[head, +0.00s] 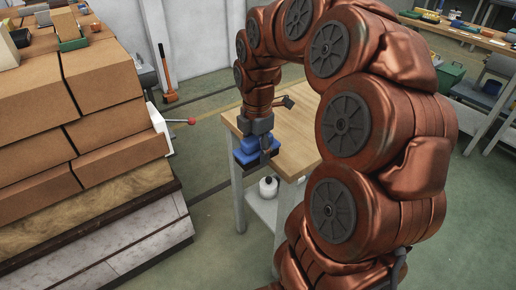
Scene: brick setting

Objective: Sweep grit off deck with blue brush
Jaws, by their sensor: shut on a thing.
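My gripper (266,146) is shut on the blue brush (247,147), at the near left edge of a wooden table (296,147). The brush has a blue upper part and a dark underside. I cannot tell whether its underside touches the table top or hangs over the edge. No grit can be made out in this view. I cannot tell for certain which surface is the deck. My arm hides part of the table's right side.
A small dark object (286,102) is on the table's far side. A white container (268,186) is on the lower shelf. Green floor (214,225) is open in front.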

